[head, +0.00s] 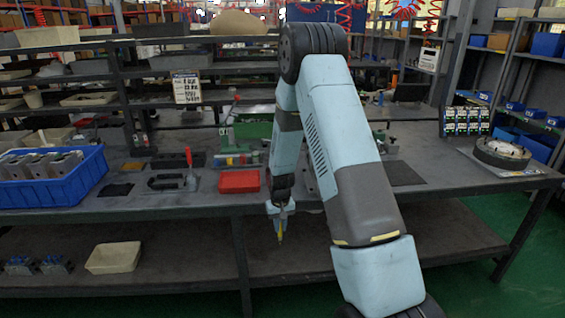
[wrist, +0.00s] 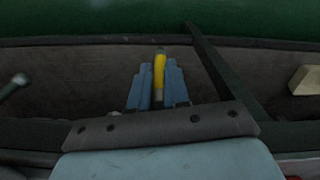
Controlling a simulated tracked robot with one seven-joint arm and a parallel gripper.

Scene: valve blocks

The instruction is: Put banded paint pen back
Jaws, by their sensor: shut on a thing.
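My gripper (wrist: 159,88) is shut on the banded paint pen (wrist: 159,68), which is yellow with a dark grip end and a grey tip. In the wrist view the pen stands out between the two blue fingers. In the head view the gripper (head: 280,211) hangs at the front edge of the workbench, and the pen (head: 280,232) points down below it, in front of the lower shelf. I cannot tell which place on the bench belongs to the pen.
The grey workbench (head: 128,206) carries a blue crate (head: 60,196) of metal blocks at left, a red tray (head: 239,181), a red-handled clamp (head: 189,170) and a round metal part (head: 501,152) at right. A cream bin (head: 113,258) stands on the lower shelf (head: 190,268).

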